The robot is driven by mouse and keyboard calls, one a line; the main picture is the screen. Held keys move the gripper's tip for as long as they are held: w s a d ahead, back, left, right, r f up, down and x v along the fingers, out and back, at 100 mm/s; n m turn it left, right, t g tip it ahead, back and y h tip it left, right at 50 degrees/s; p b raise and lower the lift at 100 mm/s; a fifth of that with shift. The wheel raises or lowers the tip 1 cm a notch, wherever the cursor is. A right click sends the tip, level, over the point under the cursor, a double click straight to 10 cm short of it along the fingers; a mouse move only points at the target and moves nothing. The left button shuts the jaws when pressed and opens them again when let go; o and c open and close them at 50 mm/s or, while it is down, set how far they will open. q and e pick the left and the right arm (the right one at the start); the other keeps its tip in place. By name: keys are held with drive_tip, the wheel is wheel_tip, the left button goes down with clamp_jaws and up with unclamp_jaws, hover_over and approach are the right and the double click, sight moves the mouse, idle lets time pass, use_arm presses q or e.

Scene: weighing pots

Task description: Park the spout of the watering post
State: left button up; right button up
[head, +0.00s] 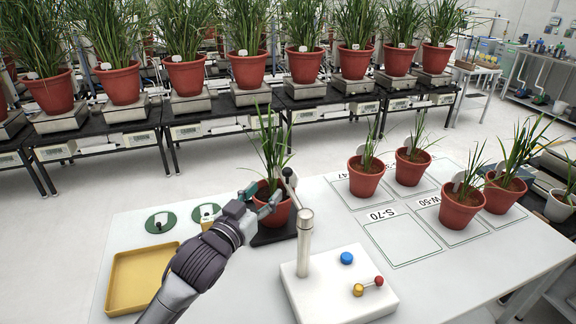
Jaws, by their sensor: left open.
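The watering post (305,240) is a metal column standing on a white base (340,289). Its spout (292,193) is a thin arm that reaches from the column top toward the back left, over the right side of a potted plant. A dark knob (287,173) shows at the spout's far end. The terracotta pot (273,214) with grassy leaves stands on a black plate (271,237). My left gripper (262,197) is open at the pot's left front, close to its rim and left of the spout. I cannot tell whether it touches the pot. My right gripper is out of view.
A yellow tray (142,281) and two green discs (161,222) lie left on the white table. Several potted plants (461,209) stand in marked squares on the right; the square S-70 (401,242) is empty. The base has a blue button (347,258). Benches with plants stand behind.

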sight(285, 172)
use_arm(q)
drive_tip(key=x, duration=0.6)
drive_tip(key=shift+w+d+p, duration=0.1)
drive_tip(key=shift+d+p, duration=0.2)
drive_tip(key=shift+d, duration=0.05)
drive_tip(key=x, duration=0.3)
drive_tip(key=shift+w, duration=0.4)
drive_tip(key=shift+w+d, duration=0.2)
drive_tip(key=shift+w, duration=0.1)
drive_tip(key=shift+w+d+f, duration=0.1)
drive_tip(key=shift+w, duration=0.1)
drive_tip(key=shift+w+d, duration=0.1)
drive_tip(key=shift+w, duration=0.05)
drive_tip(key=c, duration=0.8)
clamp_jaws()
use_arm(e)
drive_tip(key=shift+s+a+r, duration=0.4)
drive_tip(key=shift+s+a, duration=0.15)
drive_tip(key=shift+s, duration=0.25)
